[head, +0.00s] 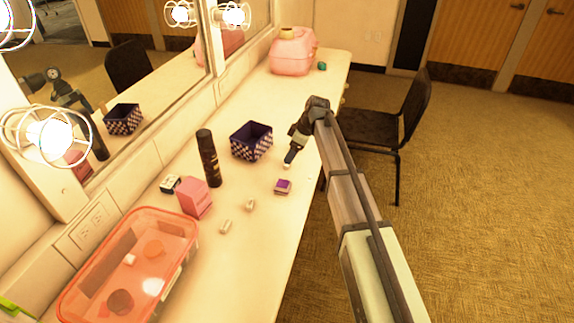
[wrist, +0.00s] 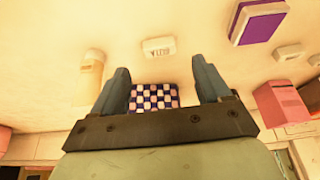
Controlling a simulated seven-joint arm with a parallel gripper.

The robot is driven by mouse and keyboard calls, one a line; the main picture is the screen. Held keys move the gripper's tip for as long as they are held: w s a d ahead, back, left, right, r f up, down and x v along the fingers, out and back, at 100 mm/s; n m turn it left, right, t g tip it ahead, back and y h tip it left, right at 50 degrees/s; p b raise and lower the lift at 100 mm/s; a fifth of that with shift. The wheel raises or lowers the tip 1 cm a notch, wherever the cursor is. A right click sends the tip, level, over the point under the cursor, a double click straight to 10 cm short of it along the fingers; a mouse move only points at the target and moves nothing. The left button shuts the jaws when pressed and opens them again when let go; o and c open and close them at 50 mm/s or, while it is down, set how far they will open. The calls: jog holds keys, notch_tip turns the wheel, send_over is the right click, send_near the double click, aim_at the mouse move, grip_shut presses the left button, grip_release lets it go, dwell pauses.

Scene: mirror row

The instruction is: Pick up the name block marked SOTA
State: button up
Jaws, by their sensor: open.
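A small white block with faint lettering (wrist: 158,48) lies on the counter in the wrist view, ahead of my gripper (wrist: 158,85) and between the lines of its two fingers. The lettering is too small to read surely as SOTA. In the head view a small pale block (head: 287,166) shows just under my gripper (head: 290,158). The fingers are apart with nothing between them. Two more small white blocks, one nearer the mirror (head: 225,227) and one beside it (head: 250,205), lie farther from my gripper; their markings cannot be read.
A purple-topped box (head: 283,187) lies close to the pale block. A checkered basket (head: 252,142), black can (head: 208,158) and pink box (head: 195,198) stand toward the mirror. A clear orange-lidded bin (head: 130,265) is at the near end. A cream object (wrist: 90,70) lies left in the wrist view.

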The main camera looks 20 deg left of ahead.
jog(key=shift+x, duration=2.5)
jog(key=shift+d+f, duration=0.1)
jog(key=shift+d, duration=0.1)
jog(key=c, duration=1.1)
